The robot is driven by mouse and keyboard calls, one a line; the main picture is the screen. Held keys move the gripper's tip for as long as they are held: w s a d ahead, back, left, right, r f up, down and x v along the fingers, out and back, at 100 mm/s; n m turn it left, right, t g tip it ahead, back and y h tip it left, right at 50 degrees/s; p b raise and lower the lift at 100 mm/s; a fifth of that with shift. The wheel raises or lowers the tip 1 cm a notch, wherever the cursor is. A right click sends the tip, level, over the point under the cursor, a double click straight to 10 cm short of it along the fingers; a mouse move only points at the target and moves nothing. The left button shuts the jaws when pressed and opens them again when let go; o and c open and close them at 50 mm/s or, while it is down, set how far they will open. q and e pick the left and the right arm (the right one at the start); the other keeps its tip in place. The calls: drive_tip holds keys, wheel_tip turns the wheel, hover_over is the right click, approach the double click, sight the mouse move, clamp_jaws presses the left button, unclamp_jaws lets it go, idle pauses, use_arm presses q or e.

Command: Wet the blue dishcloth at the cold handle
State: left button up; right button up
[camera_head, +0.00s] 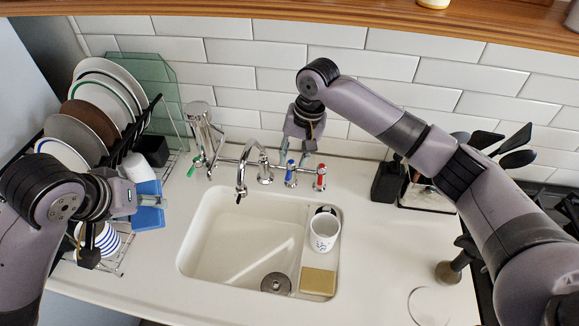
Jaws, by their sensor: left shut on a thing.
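The blue dishcloth (148,217) is at the left, above the dish rack and counter, left of the sink. My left gripper (158,200) is shut on it. The tap has a curved spout (242,180) over the back left of the sink. A blue-marked handle (291,173), the cold one, stands right of the spout, with a red-marked handle (320,176) beside it. My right gripper (297,158) is just above and behind the blue handle, fingers pointing down and apart, with nothing seen between them. Whether it touches the handle cannot be told.
The white sink (225,240) has a drain (275,283). A white cup (323,232) and a yellow sponge (318,281) are on its right ledge. A dish rack (120,262) with plates is at the left. A utensil holder (428,192) stands at the right.

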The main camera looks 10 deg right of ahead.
sight(288, 174)
drive_tip(key=f, duration=0.4)
drive_tip(key=w+a+f, duration=0.1)
drive_tip(key=f, duration=0.1)
drive_tip(key=shift+s, duration=0.1)
drive_tip(key=shift+c, duration=0.3)
clamp_jaws()
drive_tip(key=shift+r, duration=0.1)
